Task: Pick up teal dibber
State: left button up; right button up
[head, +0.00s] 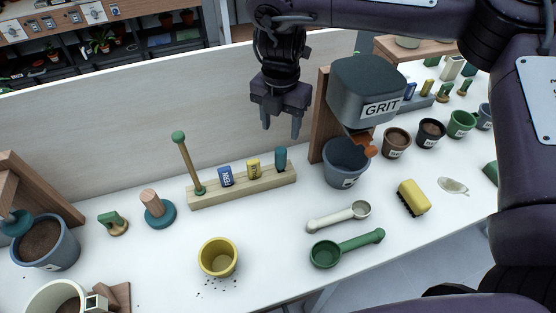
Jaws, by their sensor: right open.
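The teal dibber (280,159) stands upright in the right end of a pale wooden rack (240,188); its lower part is hidden in the rack. My right gripper (281,128) is open and empty, fingers pointing down. In the head view it appears just above the dibber, apart from it; the exact height gap is hard to tell. My left gripper is not in view.
The rack also holds a yellow item (253,169), a blue labelled item (225,176) and a tall green-knobbed stick (187,162). The grit dispenser (367,88) and a grey-blue pot (345,165) stand close right. A white wall (130,117) rises behind.

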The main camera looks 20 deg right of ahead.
aim_at(281, 150)
jog(key=f+b, duration=0.3)
jog(key=f, duration=0.1)
jog(key=shift+w+f+b, duration=0.2)
jog(key=shift+f+b, duration=0.15)
jog(key=shift+f, duration=0.05)
notch_tip(281, 150, down, 2)
jog(key=shift+s, duration=0.1)
notch_tip(281, 150, down, 6)
jog(key=shift+d+r+p, duration=0.1)
jog(key=shift+r+p, duration=0.05)
jog(key=shift+p, duration=0.45)
jog(key=c, duration=1)
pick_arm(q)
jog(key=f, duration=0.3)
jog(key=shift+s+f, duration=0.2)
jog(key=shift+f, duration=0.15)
pick_arm(e)
jog(key=shift+r, duration=0.15)
